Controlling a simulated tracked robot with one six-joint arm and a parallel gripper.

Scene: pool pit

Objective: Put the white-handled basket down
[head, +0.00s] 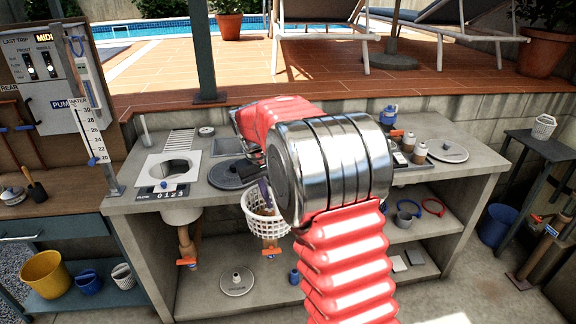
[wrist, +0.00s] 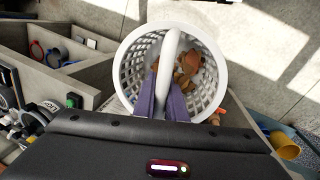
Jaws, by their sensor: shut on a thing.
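The white-handled basket (head: 262,222) is a round white lattice basket with brown leaves inside. It hangs in front of the concrete counter in the head view, its right part hidden behind my arm. In the wrist view the basket (wrist: 222,62) shows from above, its white handle arching across the opening. My gripper (wrist: 164,100) has purple fingers shut on that handle. In the head view my gripper (head: 265,192) is small and partly covered by my arm.
The counter (head: 125,203) has a round opening, a dark lid (head: 233,174) and several bottles. A dark side table (head: 540,144) at right holds a small white basket (head: 543,126). The lower shelf holds a pale disc (head: 237,281). Open floor shows at the lower right.

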